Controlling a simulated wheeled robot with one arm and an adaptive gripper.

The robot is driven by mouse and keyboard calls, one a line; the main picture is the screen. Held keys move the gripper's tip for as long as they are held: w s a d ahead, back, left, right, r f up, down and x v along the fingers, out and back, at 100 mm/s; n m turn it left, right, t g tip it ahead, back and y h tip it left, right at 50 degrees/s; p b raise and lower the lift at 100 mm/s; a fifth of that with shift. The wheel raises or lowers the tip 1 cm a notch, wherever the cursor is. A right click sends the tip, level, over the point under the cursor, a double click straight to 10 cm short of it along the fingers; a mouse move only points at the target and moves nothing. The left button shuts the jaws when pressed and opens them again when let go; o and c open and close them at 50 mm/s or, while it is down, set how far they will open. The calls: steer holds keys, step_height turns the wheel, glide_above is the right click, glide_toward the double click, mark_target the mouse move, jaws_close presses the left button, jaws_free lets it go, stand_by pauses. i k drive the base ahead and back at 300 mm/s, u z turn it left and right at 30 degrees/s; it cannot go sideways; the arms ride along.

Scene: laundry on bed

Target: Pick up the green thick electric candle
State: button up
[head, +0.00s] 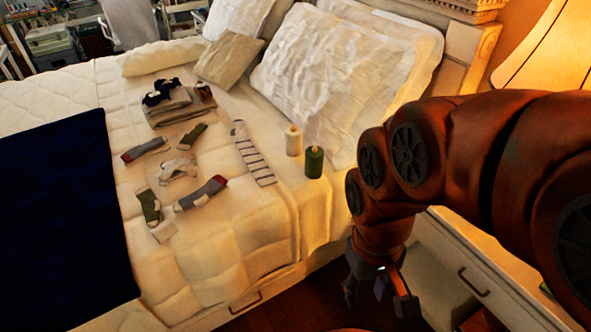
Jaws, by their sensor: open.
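The green thick electric candle (314,162) stands upright on the bed, near its right edge and in front of the large white pillows. A white candle (293,141) stands just behind and to the left of it. My gripper (378,300) hangs at the lower right, pointing down beside the bed. Its fingers are spread and I see nothing between them. It is well below and to the right of the green candle, apart from it.
Several socks (200,193) lie on the bed (262,226), with a striped cloth (252,152) left of the candles. Folded laundry (180,106) is farther back. Pillows (335,75) stand behind the candles. A drawer cabinet (458,262) and a lit lamp (548,55) are at the right.

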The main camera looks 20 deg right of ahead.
mark_target(313, 167)
steer(key=u, duration=0.25)
steer(key=k, duration=0.35)
steer(key=u, duration=1)
steer(key=i, duration=0.85)
steer(key=z, duration=0.65)
